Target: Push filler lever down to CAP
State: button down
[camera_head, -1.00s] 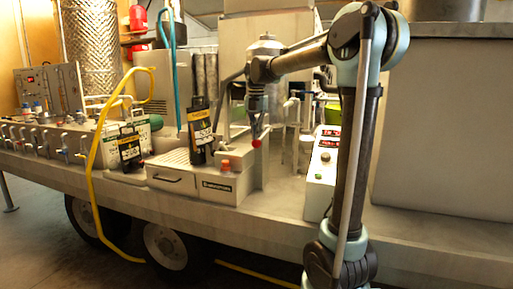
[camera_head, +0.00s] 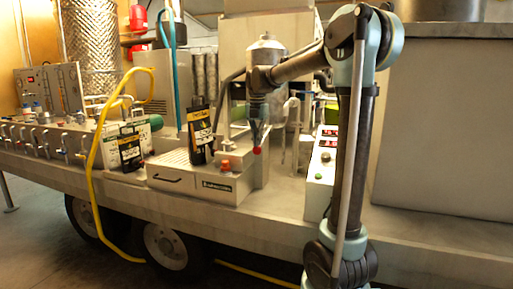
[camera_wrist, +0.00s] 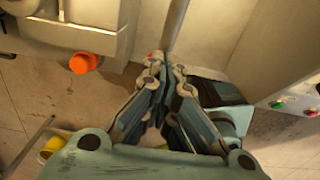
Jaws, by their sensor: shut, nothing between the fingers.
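The filler lever shows as a red ball knob (camera_head: 257,150) at the front right of the white filler unit (camera_head: 232,186) in the head view. My gripper (camera_head: 256,141) points down just above the knob and looks to be touching it or very close. In the wrist view my gripper (camera_wrist: 166,66) has its fingertips together with nothing between them. A grey rod (camera_wrist: 176,22) runs up from behind the tips, and a small bit of red (camera_wrist: 151,54) shows beside them. The fingers hide most of the knob. I cannot read a CAP mark.
An orange knob (camera_head: 225,164) stands on the filler unit, left of the lever; it also shows in the wrist view (camera_wrist: 83,62). A white control box (camera_head: 322,173) with buttons is to the right, with bare trailer deck between.

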jog(key=shift+r, duration=0.1)
notch_tip(320, 180, up, 10)
dwell(0.9)
jog(key=shift+s, duration=0.1)
